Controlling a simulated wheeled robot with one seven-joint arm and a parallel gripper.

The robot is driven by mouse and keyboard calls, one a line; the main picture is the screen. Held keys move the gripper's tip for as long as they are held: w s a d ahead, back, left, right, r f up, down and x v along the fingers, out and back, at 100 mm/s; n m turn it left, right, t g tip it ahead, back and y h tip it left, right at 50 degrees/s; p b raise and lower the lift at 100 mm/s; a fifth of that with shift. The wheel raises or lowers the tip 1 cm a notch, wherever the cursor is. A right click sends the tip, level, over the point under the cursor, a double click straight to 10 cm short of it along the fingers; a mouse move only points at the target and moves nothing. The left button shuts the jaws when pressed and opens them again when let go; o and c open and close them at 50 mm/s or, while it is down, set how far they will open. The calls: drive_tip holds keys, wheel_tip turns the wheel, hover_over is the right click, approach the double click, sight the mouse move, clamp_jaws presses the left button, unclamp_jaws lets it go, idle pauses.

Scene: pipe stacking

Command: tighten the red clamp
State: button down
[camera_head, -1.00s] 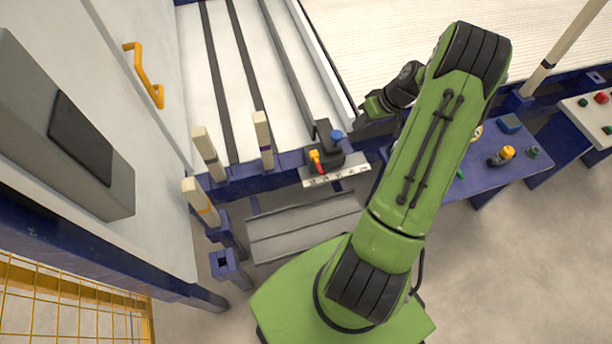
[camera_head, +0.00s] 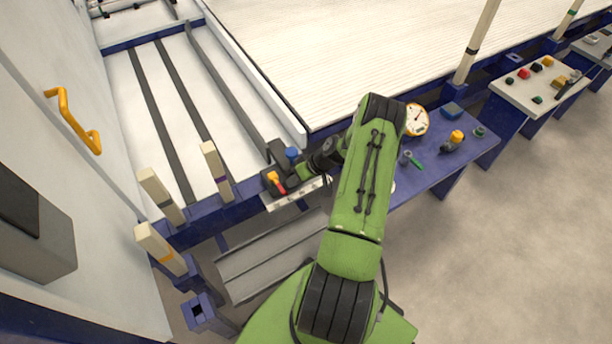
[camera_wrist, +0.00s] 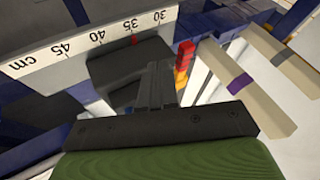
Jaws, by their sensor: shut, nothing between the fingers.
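The red clamp (camera_head: 281,189) shows as a small red piece beside an orange-yellow part, on a dark block at the front rail. In the wrist view its red handle (camera_wrist: 186,55) stands just right of the fingertips, with the orange part below it. My gripper (camera_wrist: 156,70) is shut and empty, its dark fingers in front of the dark block (camera_wrist: 125,65). I see no contact between the fingers and the red handle. In the head view my gripper (camera_head: 303,171) is small beside the block, its fingertips hard to make out.
A blue knob (camera_head: 292,154) tops the dark block. A ruler marked in cm (camera_wrist: 85,43) runs along the block. Pale posts (camera_head: 216,170) stand to the left. A blue bench (camera_head: 440,165) with a gauge (camera_head: 416,120) and small parts lies to the right.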

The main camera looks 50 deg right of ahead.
drive_tip(key=shift+w+a, duration=0.15)
drive_tip(key=shift+a, duration=0.45)
drive_tip(key=shift+a, duration=0.1)
drive_tip(key=shift+a+r+m+t+h, duration=0.15)
drive_tip(key=shift+m+t+h, duration=0.2)
drive_tip(key=shift+m, duration=0.45)
